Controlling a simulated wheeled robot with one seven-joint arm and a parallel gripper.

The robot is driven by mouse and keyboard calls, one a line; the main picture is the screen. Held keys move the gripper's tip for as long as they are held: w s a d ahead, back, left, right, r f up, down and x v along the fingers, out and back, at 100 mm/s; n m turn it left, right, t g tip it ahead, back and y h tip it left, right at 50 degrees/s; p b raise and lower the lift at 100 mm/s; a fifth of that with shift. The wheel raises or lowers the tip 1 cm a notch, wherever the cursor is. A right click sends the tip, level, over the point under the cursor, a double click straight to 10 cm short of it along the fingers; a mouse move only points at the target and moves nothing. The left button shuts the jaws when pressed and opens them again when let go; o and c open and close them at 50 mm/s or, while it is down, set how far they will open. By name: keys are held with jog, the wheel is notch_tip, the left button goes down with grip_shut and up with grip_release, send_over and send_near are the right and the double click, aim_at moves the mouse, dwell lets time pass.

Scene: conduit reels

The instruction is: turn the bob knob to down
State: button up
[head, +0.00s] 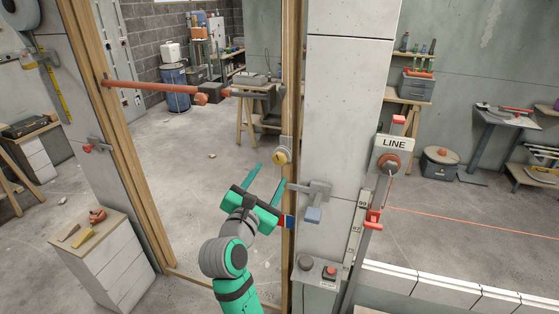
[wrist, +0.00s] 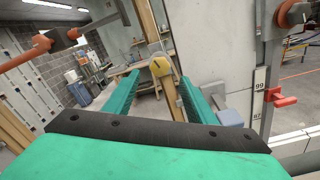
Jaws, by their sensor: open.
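A yellow round knob (head: 280,156) sits on a grey mount on the wooden post of the door frame; I take it to be the bob knob, though I can read no label on it. In the wrist view the knob (wrist: 160,67) shows between and beyond the fingertips, with a pale line across its face. My gripper (head: 271,171) is open and empty, below the knob and apart from it in the picture. In the wrist view my gripper (wrist: 159,78) has one finger on each side of the knob.
An orange bar (head: 150,88) crosses the opening at left. A cabinet (head: 98,255) stands lower left.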

aim_at(279, 161)
jog(key=x, duration=1)
jog(key=shift+w, duration=0.1)
jog(key=c, duration=1)
